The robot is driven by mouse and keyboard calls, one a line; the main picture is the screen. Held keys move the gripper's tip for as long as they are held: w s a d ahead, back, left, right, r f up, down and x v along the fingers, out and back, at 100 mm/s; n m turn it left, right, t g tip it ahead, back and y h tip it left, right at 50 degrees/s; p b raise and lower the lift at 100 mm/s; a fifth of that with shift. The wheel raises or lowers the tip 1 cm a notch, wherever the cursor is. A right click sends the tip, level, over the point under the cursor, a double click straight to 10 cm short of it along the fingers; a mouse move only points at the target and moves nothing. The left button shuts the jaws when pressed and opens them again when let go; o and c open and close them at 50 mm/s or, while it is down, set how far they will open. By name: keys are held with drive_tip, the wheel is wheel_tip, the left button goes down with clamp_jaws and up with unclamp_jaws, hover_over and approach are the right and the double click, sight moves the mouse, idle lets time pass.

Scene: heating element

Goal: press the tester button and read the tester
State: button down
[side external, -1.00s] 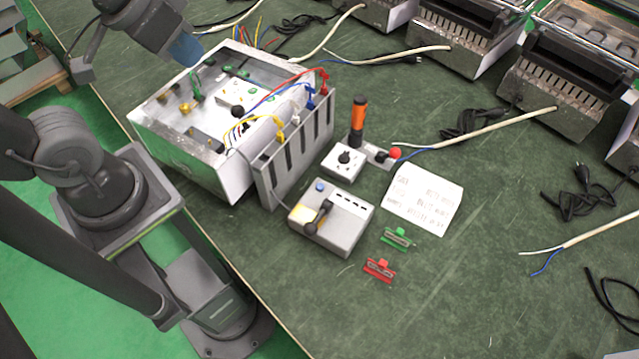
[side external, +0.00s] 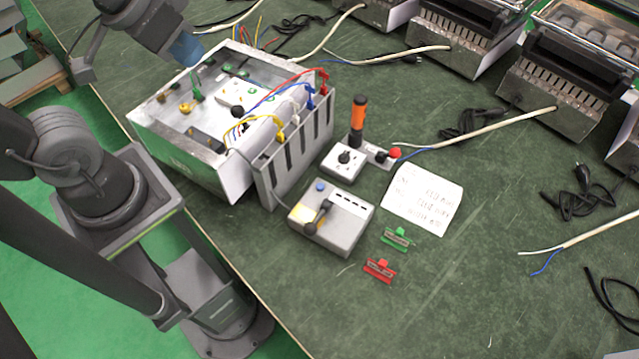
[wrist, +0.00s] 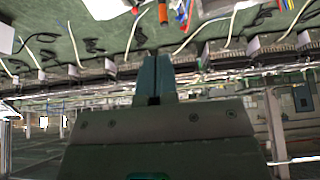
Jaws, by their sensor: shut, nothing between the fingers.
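The tester appears to be the grey box (side external: 345,232) standing on the green bench. It has a blue button (side external: 320,187) at its far left corner, a row of small dark windows (side external: 350,198) and a dark handle-like part (side external: 318,215) on top. A dull yellowish patch (side external: 300,221) shows beside that part; I cannot read any value. My gripper (side external: 187,48) is high at the upper left, well away from the button, its blue fingertips only partly in view. In the wrist view my gripper (wrist: 155,78) is shut and empty.
An open metal housing (side external: 190,150) with coloured wires and a slotted rack (side external: 295,150) stand left of the tester.

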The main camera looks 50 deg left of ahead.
drive_tip(key=w+d+f+n+h, duration=0.15)
drive_tip(key=w+d+f, duration=0.25)
drive_tip(key=w, duration=0.4)
drive_tip(key=n+t+y, duration=0.3)
drive_tip(key=n+y, duration=0.1)
drive_tip(key=n, duration=0.6)
hover_over(318, 186)
wheel_tip(318, 186, down, 26)
drive_tip(key=shift+f, duration=0.25)
drive_tip(key=shift+h, duration=0.25)
drive_tip(key=shift+f, duration=4.4)
drive_tip(key=shift+f, duration=0.45)
